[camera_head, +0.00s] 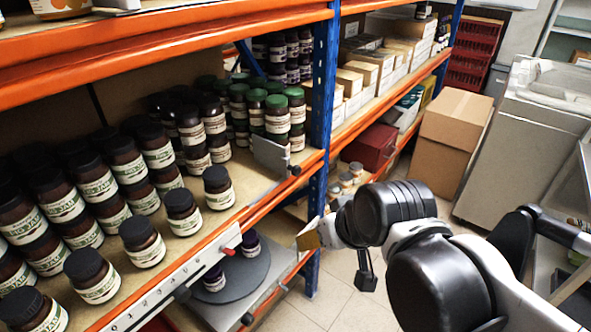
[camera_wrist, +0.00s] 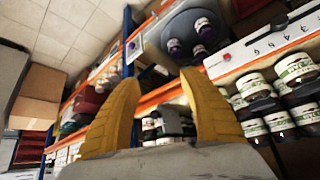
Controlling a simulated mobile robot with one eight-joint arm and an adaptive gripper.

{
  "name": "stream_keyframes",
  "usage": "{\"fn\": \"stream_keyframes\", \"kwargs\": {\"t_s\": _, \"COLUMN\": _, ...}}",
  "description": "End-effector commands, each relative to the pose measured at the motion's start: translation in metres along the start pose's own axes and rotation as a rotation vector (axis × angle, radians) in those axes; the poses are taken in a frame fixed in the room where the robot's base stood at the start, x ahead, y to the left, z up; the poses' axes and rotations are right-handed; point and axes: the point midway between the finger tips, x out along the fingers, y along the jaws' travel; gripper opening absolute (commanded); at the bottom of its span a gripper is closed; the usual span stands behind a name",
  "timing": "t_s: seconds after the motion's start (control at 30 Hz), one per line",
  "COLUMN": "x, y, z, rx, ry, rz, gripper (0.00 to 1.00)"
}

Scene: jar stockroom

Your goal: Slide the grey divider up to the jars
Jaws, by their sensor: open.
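The grey divider (camera_head: 271,156) is a small upright plate with a dark knob at its front, standing at the right end of the orange-edged shelf. Brown jars with black lids and cream labels stand in rows to its left; the nearest front jar (camera_head: 218,188) is apart from it, with bare shelf between. Green-lidded jars (camera_head: 277,118) stand behind the divider. My gripper (camera_wrist: 163,78) is open and empty, its yellow fingers spread. A grey shape, probably the divider, shows between the fingers in the wrist view.
A blue upright post (camera_head: 322,115) stands just right of the divider. A numbered white strip (camera_head: 165,287) runs along the shelf's front edge. Below is a round grey turntable (camera_head: 237,272) with purple jars. A cardboard box (camera_head: 450,140) stands on the floor behind my arm.

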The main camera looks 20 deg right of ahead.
Motion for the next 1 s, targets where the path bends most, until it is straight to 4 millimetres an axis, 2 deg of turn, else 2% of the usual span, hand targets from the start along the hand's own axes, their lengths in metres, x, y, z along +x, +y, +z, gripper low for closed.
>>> {"fn": "stream_keyframes", "kwargs": {"t_s": 0.17, "x": 0.030, "y": 0.007, "z": -0.048, "rx": -0.064, "ry": 0.025, "rz": -0.152, "gripper": 0.51}}
{"fn": "stream_keyframes", "kwargs": {"t_s": 0.27, "x": 0.051, "y": 0.017, "z": -0.077, "rx": -0.119, "ry": 0.088, "rz": -0.245, "gripper": 0.51}}
{"fn": "stream_keyframes", "kwargs": {"t_s": 0.4, "x": 0.076, "y": 0.044, "z": -0.114, "rx": -0.204, "ry": 0.229, "rz": -0.346, "gripper": 0.51}}
{"fn": "stream_keyframes", "kwargs": {"t_s": 0.5, "x": 0.090, "y": 0.067, "z": -0.133, "rx": -0.264, "ry": 0.345, "rz": -0.384, "gripper": 0.51}}
{"fn": "stream_keyframes", "kwargs": {"t_s": 0.6, "x": 0.098, "y": 0.086, "z": -0.145, "rx": -0.312, "ry": 0.446, "rz": -0.399, "gripper": 0.51}}
{"fn": "stream_keyframes", "kwargs": {"t_s": 0.73, "x": 0.102, "y": 0.101, "z": -0.152, "rx": -0.353, "ry": 0.527, "rz": -0.401, "gripper": 0.51}}
{"fn": "stream_keyframes", "kwargs": {"t_s": 0.87, "x": 0.108, "y": 0.102, "z": -0.156, "rx": -0.368, "ry": 0.551, "rz": -0.402, "gripper": 0.51}}
{"fn": "stream_keyframes", "kwargs": {"t_s": 1.0, "x": 0.125, "y": 0.091, "z": -0.164, "rx": -0.370, "ry": 0.550, "rz": -0.404, "gripper": 0.51}}
